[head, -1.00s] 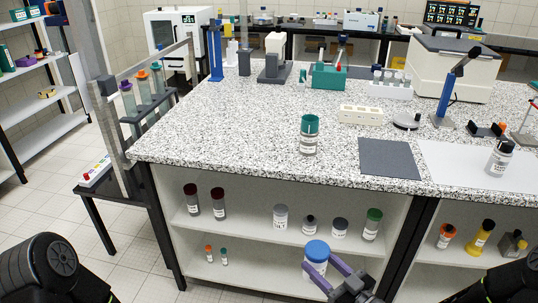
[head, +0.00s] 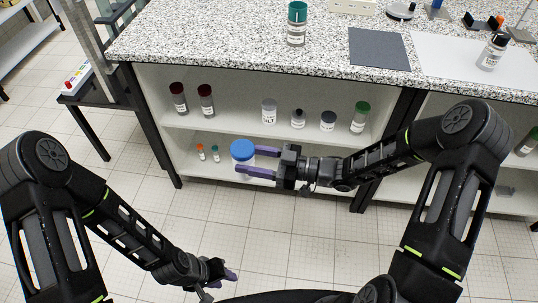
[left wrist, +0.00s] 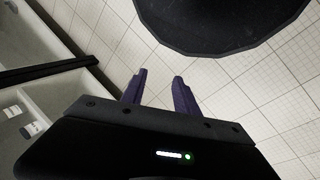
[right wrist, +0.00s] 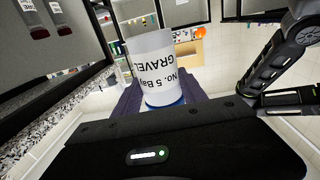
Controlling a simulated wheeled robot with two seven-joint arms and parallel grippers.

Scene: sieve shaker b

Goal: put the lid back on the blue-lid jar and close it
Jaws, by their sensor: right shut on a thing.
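The blue-lid jar (head: 243,158) is white with a blue lid (head: 242,147) at its top. It is held in front of the lower shelf. My right gripper (head: 247,162) is shut on it, with purple fingers either side. In the right wrist view the jar (right wrist: 152,62) appears inverted, its label reading "GRAVEL", with a bit of blue between the fingers. I cannot tell how tightly the lid sits. My left gripper (head: 231,276) is low over the floor, well below the jar. In the left wrist view its fingers (left wrist: 160,82) are apart and empty.
Two small vials (head: 208,153) stand on the lower shelf just left of the jar. Several jars stand on the upper shelf (head: 235,125). The speckled bench top (head: 220,55) carries a green-topped jar (head: 297,24), a dark mat (head: 378,48) and a white sheet. Floor below is clear.

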